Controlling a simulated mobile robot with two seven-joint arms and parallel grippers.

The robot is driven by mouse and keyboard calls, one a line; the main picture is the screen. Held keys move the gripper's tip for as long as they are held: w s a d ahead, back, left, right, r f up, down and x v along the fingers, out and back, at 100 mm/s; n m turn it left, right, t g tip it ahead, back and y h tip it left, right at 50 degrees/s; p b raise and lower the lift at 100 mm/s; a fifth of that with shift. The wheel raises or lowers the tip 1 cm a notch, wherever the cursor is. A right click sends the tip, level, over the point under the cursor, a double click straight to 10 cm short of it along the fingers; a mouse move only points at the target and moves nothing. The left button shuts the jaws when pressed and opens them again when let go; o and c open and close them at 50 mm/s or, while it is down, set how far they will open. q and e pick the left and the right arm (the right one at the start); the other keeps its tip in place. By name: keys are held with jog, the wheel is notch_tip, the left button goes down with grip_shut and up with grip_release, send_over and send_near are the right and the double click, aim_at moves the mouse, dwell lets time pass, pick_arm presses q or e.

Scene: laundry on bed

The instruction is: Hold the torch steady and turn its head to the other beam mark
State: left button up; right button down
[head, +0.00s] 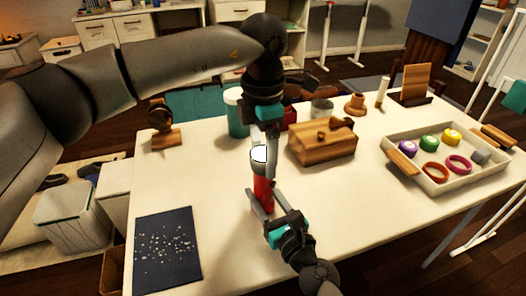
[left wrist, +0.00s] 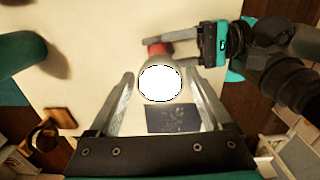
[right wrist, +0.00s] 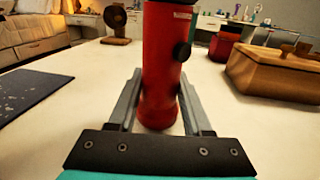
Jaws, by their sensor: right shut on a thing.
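The torch stands upright on the table, its red body (head: 263,192) and bright white lens end (head: 259,154) showing in the head view. My right gripper (head: 264,196) is shut on the red body low down, with a finger on each side in the right wrist view (right wrist: 158,95). My left gripper (head: 263,162) points down from above at the torch head. In the left wrist view its fingers are apart, either side of the white lens (left wrist: 160,83), with a gap at each side. Beam marks cannot be made out; a dark button (right wrist: 181,51) shows on the body.
A wooden box (head: 322,144) stands right of the torch, a teal-and-white canister (head: 236,118) behind it. A tray (head: 437,182) with coloured rings and pucks is at the right. A dark speckled mat (head: 168,248) lies front left. The table between mat and torch is clear.

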aim_at(263, 153)
pick_arm(q)
jog(key=shift+o, duration=0.7)
notch_tip(263, 153, up, 12)
pick_arm(e)
jog(key=shift+c, duration=1.2)
grip_release()
jog(key=shift+s, duration=0.1)
